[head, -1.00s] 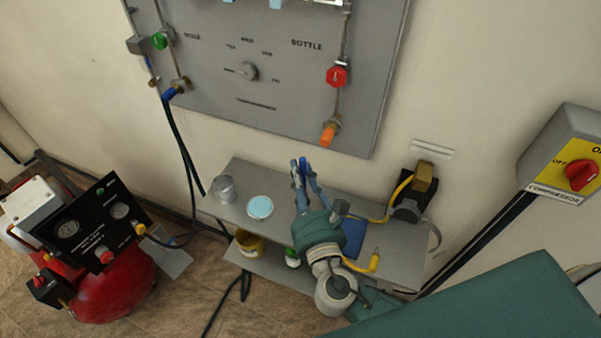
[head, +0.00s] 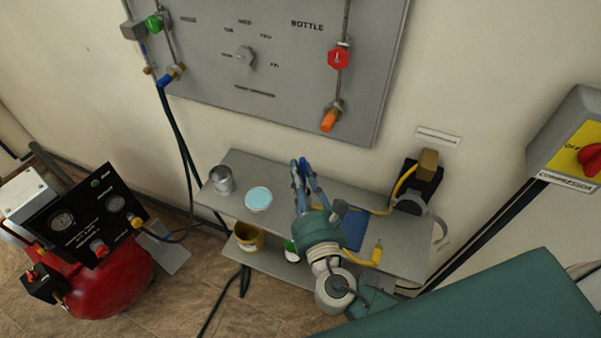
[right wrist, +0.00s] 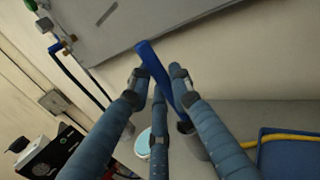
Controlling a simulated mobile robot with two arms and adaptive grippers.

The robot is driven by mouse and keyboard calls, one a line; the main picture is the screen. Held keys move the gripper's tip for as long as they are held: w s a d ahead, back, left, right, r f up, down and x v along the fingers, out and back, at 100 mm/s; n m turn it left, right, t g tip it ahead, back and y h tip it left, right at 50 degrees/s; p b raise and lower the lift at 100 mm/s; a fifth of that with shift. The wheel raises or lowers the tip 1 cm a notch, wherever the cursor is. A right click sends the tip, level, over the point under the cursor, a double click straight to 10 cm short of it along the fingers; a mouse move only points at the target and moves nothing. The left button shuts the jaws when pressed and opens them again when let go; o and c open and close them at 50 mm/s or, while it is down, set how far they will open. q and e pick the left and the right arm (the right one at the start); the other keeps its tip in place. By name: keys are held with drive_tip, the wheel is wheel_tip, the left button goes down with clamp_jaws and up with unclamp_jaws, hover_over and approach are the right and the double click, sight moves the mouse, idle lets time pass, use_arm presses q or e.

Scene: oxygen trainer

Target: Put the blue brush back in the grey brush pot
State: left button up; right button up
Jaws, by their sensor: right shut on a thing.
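My right gripper (head: 304,166) is above the upper shelf, right of the pale blue disc. It is shut on the blue brush (right wrist: 152,64), which stands out tilted between the fingers in the right wrist view. In the head view the brush is hard to tell from the blue fingers. My left gripper is not in view.
A yellow tub (head: 247,238) is below. The wall panel (head: 290,80) rises behind.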

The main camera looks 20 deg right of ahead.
drive_tip(key=shift+f, duration=0.3)
drive_tip(key=o, duration=1)
drive_tip(key=s, duration=1.2)
drive_tip(key=shift+a+f, duration=0.1)
drive_tip(key=shift+a, duration=0.3)
